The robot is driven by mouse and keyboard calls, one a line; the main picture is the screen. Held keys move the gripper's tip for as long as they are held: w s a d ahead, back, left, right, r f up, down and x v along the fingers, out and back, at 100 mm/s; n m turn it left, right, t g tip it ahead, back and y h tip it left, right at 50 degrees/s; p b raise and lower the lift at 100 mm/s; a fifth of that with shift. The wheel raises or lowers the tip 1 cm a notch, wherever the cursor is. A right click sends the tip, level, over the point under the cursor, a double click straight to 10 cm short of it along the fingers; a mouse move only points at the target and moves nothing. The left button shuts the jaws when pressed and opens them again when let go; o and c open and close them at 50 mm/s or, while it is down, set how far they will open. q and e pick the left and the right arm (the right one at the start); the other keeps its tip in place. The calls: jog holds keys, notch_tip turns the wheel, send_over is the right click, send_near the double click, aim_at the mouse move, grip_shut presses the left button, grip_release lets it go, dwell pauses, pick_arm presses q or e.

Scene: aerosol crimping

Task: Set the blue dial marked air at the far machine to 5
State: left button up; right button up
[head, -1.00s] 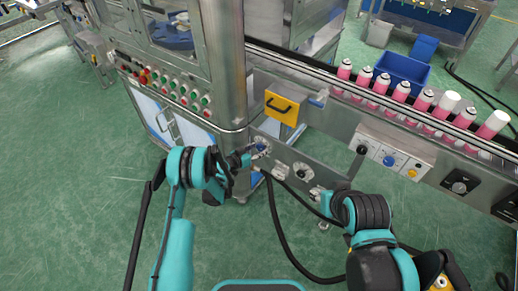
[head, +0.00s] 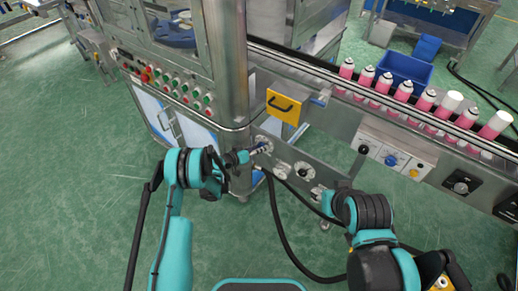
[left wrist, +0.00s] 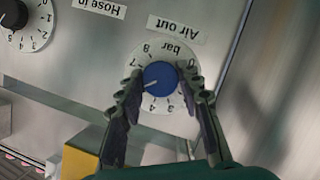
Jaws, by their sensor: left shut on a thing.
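The blue dial (left wrist: 160,78) sits on a white numbered face under the label "Air out" (left wrist: 175,27), upside down in the left wrist view. Its white pointer line points left and slightly down there, below the 7, toward numbers partly hidden by a finger. My left gripper (left wrist: 163,100) is shut on the dial, one finger on each side. In the head view my left gripper (head: 258,150) is at the machine's lower panel (head: 277,155) and largely hides the dial. My right gripper (head: 318,193) is near the panel's right part; its fingers are too small to read.
A black dial (left wrist: 14,14) by the label "Hose in" is beside the blue one; it also shows in the head view (head: 304,171). A yellow handled block (head: 284,106) is above the panel. A black hose (head: 277,225) hangs below. Pink cans (head: 382,84) line the conveyor.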

pick_arm(q)
jog(key=shift+w+n+h, duration=0.15)
jog(key=shift+n+h, duration=0.55)
jog(key=shift+n, duration=0.3)
jog(key=o, duration=1.2)
jog(key=shift+c, duration=0.2)
jog(key=v, duration=1.2)
jog(key=shift+w+r, duration=0.1)
jog(key=shift+w, duration=0.1)
